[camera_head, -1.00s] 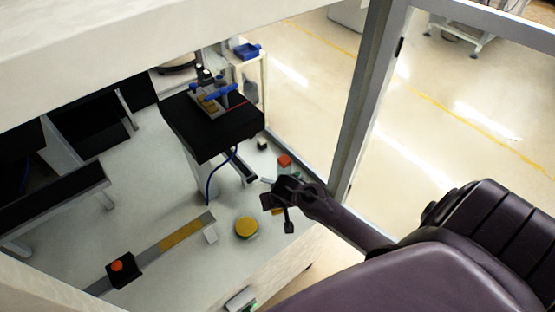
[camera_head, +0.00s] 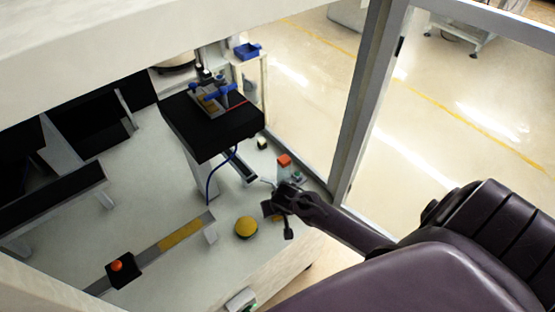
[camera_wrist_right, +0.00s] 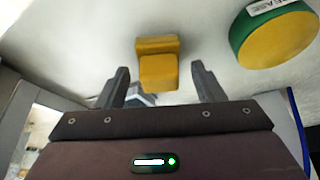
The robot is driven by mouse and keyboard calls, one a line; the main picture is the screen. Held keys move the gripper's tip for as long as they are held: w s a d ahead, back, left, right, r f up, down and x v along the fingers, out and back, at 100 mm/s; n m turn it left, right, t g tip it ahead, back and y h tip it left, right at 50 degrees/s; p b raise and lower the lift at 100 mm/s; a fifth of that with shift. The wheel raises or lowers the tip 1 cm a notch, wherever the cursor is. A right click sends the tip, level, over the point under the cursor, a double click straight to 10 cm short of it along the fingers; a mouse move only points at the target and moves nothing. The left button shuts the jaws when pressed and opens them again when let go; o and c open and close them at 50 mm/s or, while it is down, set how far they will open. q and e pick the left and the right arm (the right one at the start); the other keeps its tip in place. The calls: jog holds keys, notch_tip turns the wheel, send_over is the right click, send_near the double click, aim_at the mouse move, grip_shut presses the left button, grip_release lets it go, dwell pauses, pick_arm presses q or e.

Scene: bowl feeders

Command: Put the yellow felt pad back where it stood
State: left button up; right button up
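The yellow pad (camera_wrist_right: 158,66) is a small block with a wider far part, seen in the right wrist view. It lies between and just beyond the fingertips of my right gripper (camera_wrist_right: 160,70), with a gap on each side. The gripper is open and the pad looks untouched. In the head view my right gripper (camera_head: 281,207) is low over the front right of the white table, and its dark fingers mostly hide the pad. My left gripper is not in view.
A round yellow-topped tin with a green side (camera_head: 246,228) stands close left of my right gripper. A small red-topped item (camera_head: 284,160) is behind it. A track (camera_head: 180,235) with an orange-button box (camera_head: 122,268) lies left. A frame post (camera_head: 362,95) stands right.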

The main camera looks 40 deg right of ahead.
jog(key=shift+r, duration=0.1)
jog(key=v, duration=1.2)
jog(key=shift+p, duration=0.3)
jog(key=shift+r, duration=0.1)
